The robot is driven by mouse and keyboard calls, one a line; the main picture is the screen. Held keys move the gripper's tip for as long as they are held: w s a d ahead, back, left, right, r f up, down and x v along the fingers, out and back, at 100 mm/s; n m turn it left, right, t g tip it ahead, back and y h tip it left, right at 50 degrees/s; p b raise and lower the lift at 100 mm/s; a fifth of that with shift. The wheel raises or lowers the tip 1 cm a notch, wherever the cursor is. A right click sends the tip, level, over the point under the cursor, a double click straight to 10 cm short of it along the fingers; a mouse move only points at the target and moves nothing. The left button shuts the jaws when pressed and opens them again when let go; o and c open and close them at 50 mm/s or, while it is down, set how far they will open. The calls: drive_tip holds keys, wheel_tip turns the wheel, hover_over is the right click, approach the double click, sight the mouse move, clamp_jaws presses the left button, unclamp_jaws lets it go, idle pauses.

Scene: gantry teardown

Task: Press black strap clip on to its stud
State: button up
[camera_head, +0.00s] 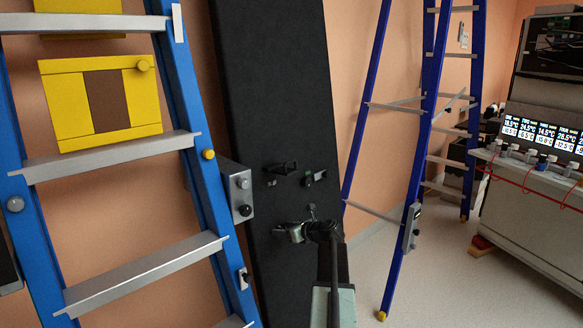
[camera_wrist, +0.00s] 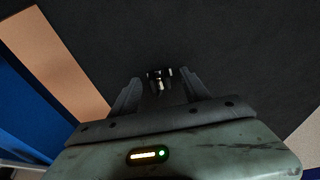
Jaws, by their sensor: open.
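A tall black panel (camera_head: 270,80) stands between the two blue ladders and fills most of the wrist view (camera_wrist: 220,45). It bears a black bracket-like fitting (camera_head: 282,168) and a small black fitting with a light-coloured spot (camera_head: 315,178). I cannot tell which of these, if any, is the strap clip or its stud. My gripper (camera_head: 310,228) is low in front of the panel, below these fittings. In the wrist view its fingers (camera_wrist: 160,86) are apart. A small dark part with bright spots (camera_wrist: 160,76) shows between them; whether they touch it is unclear.
A blue ladder (camera_head: 190,95) with grey rungs stands close on the left, with a grey box with knobs (camera_head: 238,190) beside its rail. A second blue ladder (camera_head: 430,120) stands to the right. A bench with lit displays (camera_head: 540,170) is at far right.

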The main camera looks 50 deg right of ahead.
clamp_jaws()
drive_tip(key=f+p+v, duration=0.1)
drive_tip(key=v, duration=0.5)
drive_tip(key=shift+s, duration=0.3)
drive_tip(key=shift+f, duration=0.1)
